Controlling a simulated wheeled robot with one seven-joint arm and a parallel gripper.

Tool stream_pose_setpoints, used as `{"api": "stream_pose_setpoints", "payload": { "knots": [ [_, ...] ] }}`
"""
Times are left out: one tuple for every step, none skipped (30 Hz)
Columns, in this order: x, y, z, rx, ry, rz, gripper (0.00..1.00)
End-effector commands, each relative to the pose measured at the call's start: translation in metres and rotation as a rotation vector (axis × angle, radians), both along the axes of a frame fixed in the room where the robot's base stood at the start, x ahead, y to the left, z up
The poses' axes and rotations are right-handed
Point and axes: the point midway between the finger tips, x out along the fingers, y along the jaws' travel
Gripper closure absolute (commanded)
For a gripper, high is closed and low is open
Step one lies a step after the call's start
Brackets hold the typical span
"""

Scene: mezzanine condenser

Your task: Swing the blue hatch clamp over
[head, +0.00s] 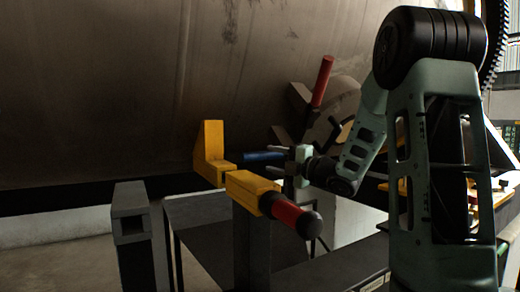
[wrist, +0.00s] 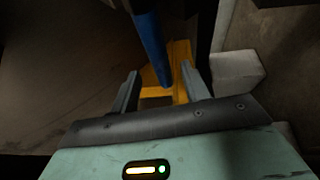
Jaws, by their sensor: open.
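The blue clamp handle (head: 262,156) is a short, roughly level bar in the middle of the head view, at the large dark drum. My gripper (head: 292,168) is at the bar's right end, its jaws open. In the wrist view the blue bar (wrist: 149,42) comes down from the top and its end lies between the two spread fingers (wrist: 160,88) in the picture. I cannot tell whether a finger touches it. Its far end is cut off there, and in the head view the gripper covers its right end.
Yellow brackets (head: 211,148) stand left of the blue bar. A red handle with a black knob (head: 287,211) sticks out below my gripper. Another red handle (head: 322,81) rises behind it. A grey post (head: 131,235) stands front left. The drum wall (head: 110,90) fills the back.

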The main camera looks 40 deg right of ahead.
Motion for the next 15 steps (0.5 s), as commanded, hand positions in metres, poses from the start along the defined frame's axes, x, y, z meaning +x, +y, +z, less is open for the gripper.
{"api": "stream_pose_setpoints", "payload": {
  "knots": [
    [0.010, 0.002, 0.005, 0.004, 0.002, 0.003, 0.54],
    [0.016, 0.002, 0.005, 0.004, 0.001, 0.003, 0.54],
    [0.023, 0.003, 0.006, 0.004, 0.001, 0.002, 0.54],
    [0.028, 0.004, 0.006, 0.003, 0.002, 0.003, 0.54],
    [0.032, 0.005, 0.006, 0.004, 0.001, 0.002, 0.54],
    [0.037, 0.005, 0.007, 0.004, 0.001, 0.001, 0.54],
    [0.041, 0.005, 0.007, 0.003, 0.000, 0.001, 0.54],
    [0.044, 0.006, 0.007, 0.002, 0.001, 0.001, 0.54],
    [0.048, 0.007, 0.006, 0.002, 0.001, 0.001, 0.54],
    [0.050, 0.007, 0.007, 0.002, 0.000, 0.001, 0.54],
    [0.052, 0.007, 0.006, 0.002, 0.000, 0.000, 0.54],
    [0.054, 0.007, 0.006, 0.002, 0.000, 0.000, 0.54],
    [0.055, 0.008, 0.006, 0.002, 0.000, 0.000, 0.54],
    [0.055, 0.008, 0.006, 0.001, 0.001, 0.000, 0.54],
    [0.056, 0.008, 0.006, 0.001, 0.001, -0.001, 0.54]
  ]
}}
